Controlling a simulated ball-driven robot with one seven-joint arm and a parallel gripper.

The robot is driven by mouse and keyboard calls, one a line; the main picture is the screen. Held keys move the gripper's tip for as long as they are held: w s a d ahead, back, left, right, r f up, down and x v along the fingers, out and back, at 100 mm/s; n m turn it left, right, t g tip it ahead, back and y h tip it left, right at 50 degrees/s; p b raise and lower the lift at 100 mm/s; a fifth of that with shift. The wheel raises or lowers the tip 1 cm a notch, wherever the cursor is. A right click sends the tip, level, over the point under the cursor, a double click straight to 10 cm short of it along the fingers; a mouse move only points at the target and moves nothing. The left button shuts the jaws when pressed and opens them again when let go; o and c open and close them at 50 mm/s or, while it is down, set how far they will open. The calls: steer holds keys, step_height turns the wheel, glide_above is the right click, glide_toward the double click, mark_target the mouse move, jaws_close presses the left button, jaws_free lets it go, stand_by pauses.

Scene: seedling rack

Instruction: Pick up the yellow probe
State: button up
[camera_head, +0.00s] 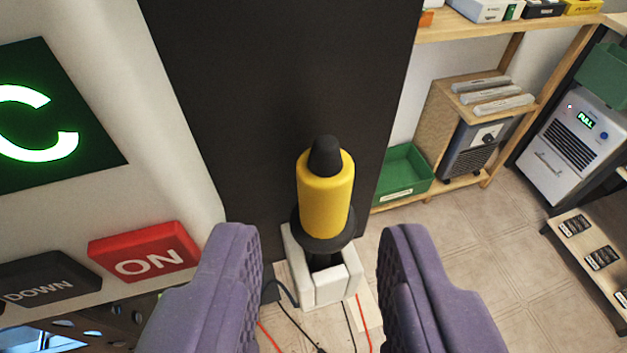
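The yellow probe (325,196) stands upright in the middle of the view, with a black tip on top and a black flange below. Its lower end sits in a white holder (329,285) in front of a black panel. My gripper (323,245) is open, with one purple finger on each side of the probe's line. Both fingers are apart from the probe, and nothing is between them in contact. The probe's lowest part is hidden inside the holder.
A red ON button (144,251) and a dark DOWN button (47,280) are at the left. The black panel (270,80) rises behind the probe. Wooden shelving with a green bin (404,172) stands right. Cables hang below the holder. Tiled floor (480,240) is open at right.

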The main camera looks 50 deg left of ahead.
mark_target(326, 196)
steer(key=b+x, duration=0.1)
steer(key=x, duration=0.3)
steer(key=shift+w+a, duration=0.15)
steer(key=shift+w, duration=0.1)
steer(key=shift+s+r, duration=0.1)
steer(key=shift+r, duration=0.05)
steer(key=shift+c, duration=0.5)
jaws_close()
